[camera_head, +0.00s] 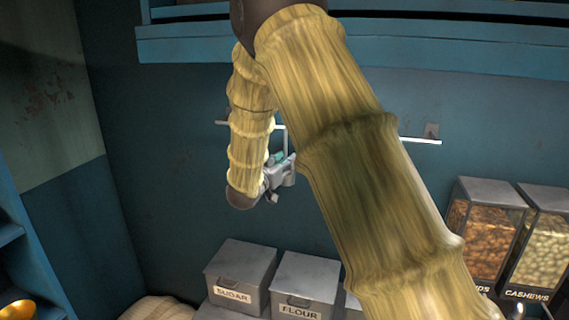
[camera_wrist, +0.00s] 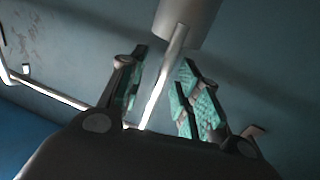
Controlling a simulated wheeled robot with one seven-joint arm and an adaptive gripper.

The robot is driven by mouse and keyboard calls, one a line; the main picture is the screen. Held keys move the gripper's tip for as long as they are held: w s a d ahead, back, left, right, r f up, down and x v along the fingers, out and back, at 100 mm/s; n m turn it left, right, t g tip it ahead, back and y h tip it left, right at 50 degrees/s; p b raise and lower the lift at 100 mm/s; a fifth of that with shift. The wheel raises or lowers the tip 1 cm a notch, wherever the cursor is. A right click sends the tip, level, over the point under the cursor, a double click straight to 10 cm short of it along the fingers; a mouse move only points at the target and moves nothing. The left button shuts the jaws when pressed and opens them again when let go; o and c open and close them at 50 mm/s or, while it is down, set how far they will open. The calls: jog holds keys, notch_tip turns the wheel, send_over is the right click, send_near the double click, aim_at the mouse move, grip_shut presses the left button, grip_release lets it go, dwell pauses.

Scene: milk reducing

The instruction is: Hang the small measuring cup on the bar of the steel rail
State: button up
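The small measuring cup (camera_head: 289,179) is a grey metal cup with a long thin handle. In the head view the cup is below the steel rail (camera_head: 421,141), its handle rising to about bar height. My gripper (camera_head: 277,168) is beside the handle. In the wrist view the cup (camera_wrist: 188,20) is at the top. Its bright handle runs down between the teal-padded fingers of my gripper (camera_wrist: 163,75), with gaps visible on both sides. The handle's far end meets or overlaps the rail's bar (camera_wrist: 60,97); whether it is hooked over is unclear. My arm hides part of the rail.
A blue shelf (camera_head: 190,40) runs above the rail. Below stand the sugar bin (camera_head: 240,270) and flour bin (camera_head: 303,280). Clear-fronted nut bins (camera_head: 540,250) stand at the right. The blue wall (camera_head: 165,210) left of my gripper is clear.

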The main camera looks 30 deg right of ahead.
jog(key=v, duration=1.2)
notch_tip(320, 180, down, 20)
jog(key=s+a+n+t+y+b, duration=0.1)
jog(key=s+a+n+y+b, duration=0.1)
jog(key=n+y, duration=0.3)
jog(key=s+a+f+n+g+y+b, duration=0.1)
jog(key=s+a+f+y, duration=0.1)
jog(key=s+f, duration=0.35)
jog(key=s+a+f+n+y+b, duration=0.1)
jog(key=s+f, duration=0.1)
jog(key=f, duration=0.7)
jog(key=s+a+f+n+g+y+b, duration=0.1)
jog(key=s+a+f+y, duration=0.15)
jog(key=f, duration=0.45)
jog(key=s+a+f+n+g+y+b, duration=0.1)
jog(key=s+a+f+g, duration=0.1)
jog(key=s+f, duration=0.4)
jog(key=s+a+f+n+g+y+b, duration=0.1)
jog(key=s+f, duration=0.6)
jog(key=s, duration=0.9)
jog(key=s+a+f+n+g+y+b, duration=0.1)
jog(key=s+a+f+g+y, duration=0.2)
jog(key=s, duration=0.8)
notch_tip(320, 180, down, 3)
jog(key=a+g, duration=0.1)
jog(key=a, duration=0.1)
jog(key=shift+s+a+f+g, duration=0.15)
jog(key=shift+s+a+g, duration=0.1)
jog(key=shift+g, duration=0.15)
